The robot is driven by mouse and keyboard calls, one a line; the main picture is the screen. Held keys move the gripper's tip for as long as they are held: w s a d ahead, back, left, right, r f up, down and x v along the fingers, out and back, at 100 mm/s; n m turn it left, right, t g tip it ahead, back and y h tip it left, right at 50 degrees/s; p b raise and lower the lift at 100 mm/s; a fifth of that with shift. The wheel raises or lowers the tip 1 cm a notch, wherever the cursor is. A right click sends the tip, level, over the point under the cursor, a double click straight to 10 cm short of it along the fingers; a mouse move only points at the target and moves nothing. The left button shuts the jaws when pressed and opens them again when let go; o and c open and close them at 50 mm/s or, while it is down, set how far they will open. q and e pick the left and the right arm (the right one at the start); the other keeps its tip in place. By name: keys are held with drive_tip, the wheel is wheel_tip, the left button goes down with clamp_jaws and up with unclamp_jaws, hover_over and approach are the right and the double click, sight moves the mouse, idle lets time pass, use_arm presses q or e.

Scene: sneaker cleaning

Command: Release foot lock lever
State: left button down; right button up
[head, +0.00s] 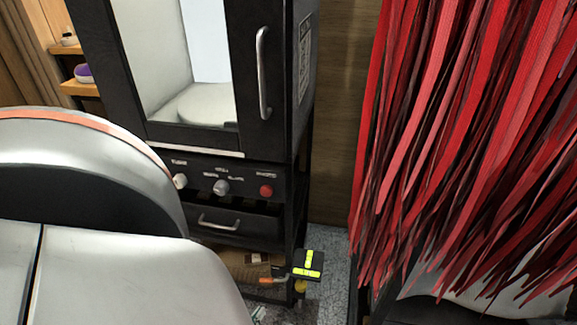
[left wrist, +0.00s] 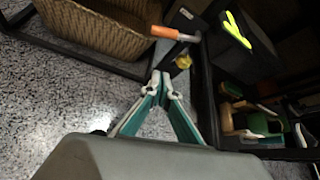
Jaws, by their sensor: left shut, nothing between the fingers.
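The lever (head: 272,281) is a metal rod with an orange grip, low at the front of the black cabinet. It also shows in the left wrist view (left wrist: 166,33), its orange end pointing left. A black pedal-like block (head: 306,266) with yellow-green marks is by the rod's right end. My left gripper (left wrist: 160,78) has pale fingers with teal pads, tips together and empty. In the left wrist view its tips are below the orange grip, with a visible gap. In the head view only a small pale bit (head: 259,313) of it seems to show. My right gripper is not in view.
A black cabinet (head: 262,226) with a glass door, knobs and a drawer stands ahead. Red hanging strips (head: 455,130) fill the right. A wicker basket (left wrist: 95,25) is left of the lever. Brushes and bottles (left wrist: 255,123) sit on a low shelf at right. Speckled floor (left wrist: 50,95) is clear at left.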

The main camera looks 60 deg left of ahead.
use_arm(q)
drive_tip(key=b+x, duration=0.2)
drive_tip(key=x, duration=0.8)
drive_tip(key=r, duration=0.1)
drive_tip(key=a+r+p, duration=0.1)
drive_tip(key=r, duration=0.1)
drive_tip(key=shift+s+a+r, duration=0.3)
drive_tip(key=shift+s+r, duration=0.05)
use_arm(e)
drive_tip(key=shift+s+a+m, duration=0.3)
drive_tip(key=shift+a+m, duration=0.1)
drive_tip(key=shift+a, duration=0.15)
use_arm(q)
drive_tip(key=shift+r, duration=0.1)
